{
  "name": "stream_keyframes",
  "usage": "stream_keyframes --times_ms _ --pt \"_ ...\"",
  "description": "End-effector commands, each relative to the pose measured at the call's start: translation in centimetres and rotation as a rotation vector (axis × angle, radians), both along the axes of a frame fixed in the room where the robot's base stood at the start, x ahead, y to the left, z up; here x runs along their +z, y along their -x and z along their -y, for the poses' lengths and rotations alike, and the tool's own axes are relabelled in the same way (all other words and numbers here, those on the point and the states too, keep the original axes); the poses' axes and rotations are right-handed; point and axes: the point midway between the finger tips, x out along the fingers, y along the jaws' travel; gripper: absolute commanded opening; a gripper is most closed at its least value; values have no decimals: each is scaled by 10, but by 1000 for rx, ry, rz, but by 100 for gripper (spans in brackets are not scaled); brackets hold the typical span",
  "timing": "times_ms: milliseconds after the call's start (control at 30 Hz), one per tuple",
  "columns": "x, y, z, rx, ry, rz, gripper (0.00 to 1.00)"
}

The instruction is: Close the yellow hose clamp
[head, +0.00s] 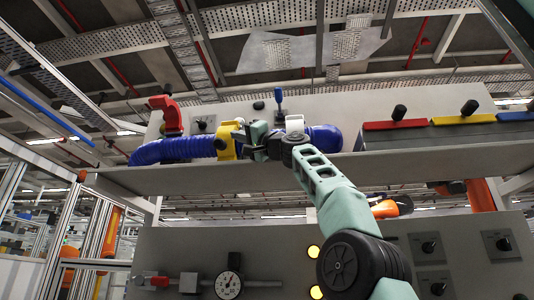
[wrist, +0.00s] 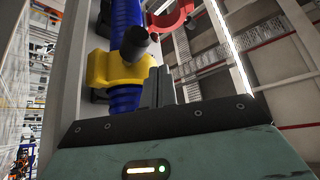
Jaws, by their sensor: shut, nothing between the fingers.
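The yellow hose clamp (head: 226,142) sits on the blue corrugated hose (head: 175,150) on the shelf. In the wrist view the yellow clamp (wrist: 112,68) spans the blue hose (wrist: 126,98), with a black knob (wrist: 136,42) standing out from it. I cannot tell whether its upper part is fully down. My gripper (head: 246,141) is shut and empty, just right of the clamp in the head view. In the wrist view my shut fingers (wrist: 163,85) are close beside the clamp's right side; whether they touch it is unclear. My gripper and arm hide part of the hose.
A red clamp (head: 169,114) stands raised at the hose's left part. A white clamp part (head: 294,124) is behind my arm on the right. The shelf edge (head: 200,180) runs below the hose.

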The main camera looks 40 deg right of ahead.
Motion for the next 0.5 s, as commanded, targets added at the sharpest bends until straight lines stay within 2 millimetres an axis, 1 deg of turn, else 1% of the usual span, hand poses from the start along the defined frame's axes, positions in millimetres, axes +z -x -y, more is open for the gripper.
stream_keyframes --times_ms 33,500 --pt "-13 9 3 -4 2 2 0" --pt "-53 82 27 -4 1 2 0"
